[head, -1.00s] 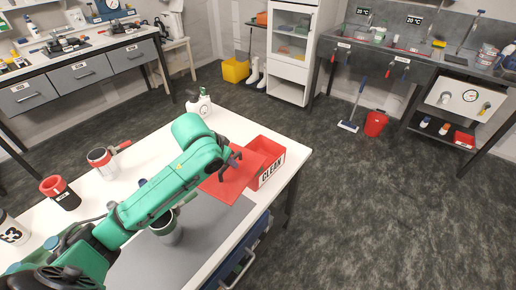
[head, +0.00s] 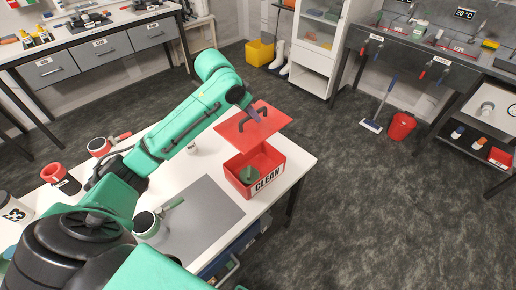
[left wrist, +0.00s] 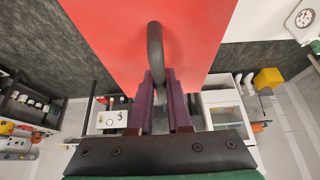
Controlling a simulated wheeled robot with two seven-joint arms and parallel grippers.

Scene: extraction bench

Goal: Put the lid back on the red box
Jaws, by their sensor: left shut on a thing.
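The red box (head: 234,180), with a "CLEAN" label on its front, stands open on the right part of the white table. A small green object (head: 248,174) lies inside it. The flat red lid (head: 270,121) has a dark arched handle (head: 243,119). My left gripper (head: 254,115) is shut on that handle and holds the lid in the air above the box, apart from it. In the left wrist view the fingers (left wrist: 160,100) close around the handle (left wrist: 155,45), and the lid (left wrist: 190,25) fills the upper middle. My right gripper is not in view.
A grey mat (head: 205,215) lies on the table left of the box. The floor on the right is open.

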